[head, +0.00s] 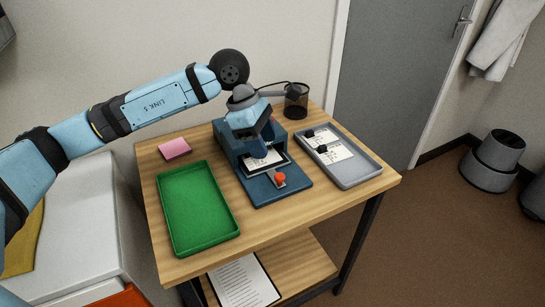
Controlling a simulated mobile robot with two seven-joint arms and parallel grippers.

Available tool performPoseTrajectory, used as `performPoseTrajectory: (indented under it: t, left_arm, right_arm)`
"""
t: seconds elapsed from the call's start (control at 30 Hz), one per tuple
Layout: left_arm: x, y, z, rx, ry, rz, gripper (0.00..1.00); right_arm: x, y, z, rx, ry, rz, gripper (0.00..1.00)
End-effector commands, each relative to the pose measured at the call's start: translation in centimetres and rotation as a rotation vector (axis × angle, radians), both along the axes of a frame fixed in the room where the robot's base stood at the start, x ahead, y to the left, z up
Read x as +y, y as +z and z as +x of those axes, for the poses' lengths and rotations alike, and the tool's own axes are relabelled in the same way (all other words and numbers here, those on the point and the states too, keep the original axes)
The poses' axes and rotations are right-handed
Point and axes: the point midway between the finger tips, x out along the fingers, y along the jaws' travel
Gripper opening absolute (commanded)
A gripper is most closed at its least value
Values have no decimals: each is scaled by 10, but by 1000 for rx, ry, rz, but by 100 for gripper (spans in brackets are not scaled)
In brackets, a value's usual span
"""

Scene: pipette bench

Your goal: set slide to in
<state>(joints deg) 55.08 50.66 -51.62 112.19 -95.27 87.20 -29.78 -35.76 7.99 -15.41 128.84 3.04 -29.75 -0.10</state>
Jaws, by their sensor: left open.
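A blue device (265,193) stands in the middle of the wooden table, with a flat base plate reaching toward the front. A slide with a grey strip and a red knob (280,179) lies on that plate, in front of the device's dark body. A white card (270,164) shows in a dark frame behind the knob. My left gripper (260,150) is open, pointing down above the device and behind the red knob. It appears apart from the knob and hides part of the device. My right gripper is not in view.
A green tray (176,218) lies left of the device and a pink block (174,148) behind it. A grey tray (352,176) with cards and black pieces lies right. A black mesh cup (297,107) stands at the back. Bare wood shows along the front edge.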

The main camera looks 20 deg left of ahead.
Motion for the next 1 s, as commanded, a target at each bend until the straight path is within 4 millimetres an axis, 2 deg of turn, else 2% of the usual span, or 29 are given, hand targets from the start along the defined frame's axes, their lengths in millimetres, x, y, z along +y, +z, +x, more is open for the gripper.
performPoseTrajectory:
  t: [0.03,0.1,0.3,0.73,0.87,1.0]
  left_arm:
    - [5,12,0,-2,1,0,52]
    - [9,24,-1,-3,0,-1,52]
    - [18,43,-2,-1,0,0,52]
    - [18,47,-2,-4,-13,4,52]
    - [11,49,-1,-45,-152,41,52]
    - [-3,52,1,-135,-497,135,52]
  right_arm:
    - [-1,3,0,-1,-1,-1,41]
    - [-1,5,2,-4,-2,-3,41]
    - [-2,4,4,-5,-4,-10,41]
    - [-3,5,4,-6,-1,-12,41]
    - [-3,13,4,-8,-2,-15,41]
    - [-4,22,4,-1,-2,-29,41]
